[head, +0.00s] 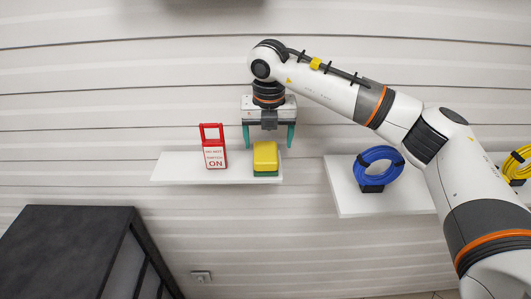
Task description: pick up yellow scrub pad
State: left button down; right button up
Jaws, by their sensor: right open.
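The yellow scrub pad (265,156), a yellow block with a green bottom layer, sits on the left white shelf (175,167) near its right end. My right gripper (268,143) points down over the pad with its two teal fingers spread apart. In the picture one finger is left of the pad and one right of it, with the tips around the height of the pad's top. I cannot tell if they touch it. The gripper is open and holds nothing. My left gripper is not in view.
A red and white sign with a handle (214,149) stands on the same shelf, left of the pad. A coiled blue hose (377,168) rests on a second white shelf (347,203) to the right. A yellow coil (518,163) shows at the right edge. A dark cabinet (65,245) stands lower left.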

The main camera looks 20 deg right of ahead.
aim_at(265, 150)
jog(key=f, duration=0.1)
jog(key=f+p, duration=0.2)
jog(key=shift+w+a+f, duration=0.15)
jog(key=shift+a+f, duration=0.1)
jog(key=shift+f+p, duration=0.3)
jog(key=shift+f, duration=0.25)
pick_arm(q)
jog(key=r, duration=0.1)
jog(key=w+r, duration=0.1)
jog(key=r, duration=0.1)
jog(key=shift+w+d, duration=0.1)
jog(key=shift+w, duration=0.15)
pick_arm(e)
jog(key=shift+w, duration=0.1)
pick_arm(q)
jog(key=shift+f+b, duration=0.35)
jog(key=shift+b, duration=0.1)
pick_arm(e)
jog(key=shift+f, duration=0.3)
jog(key=c, duration=1.1)
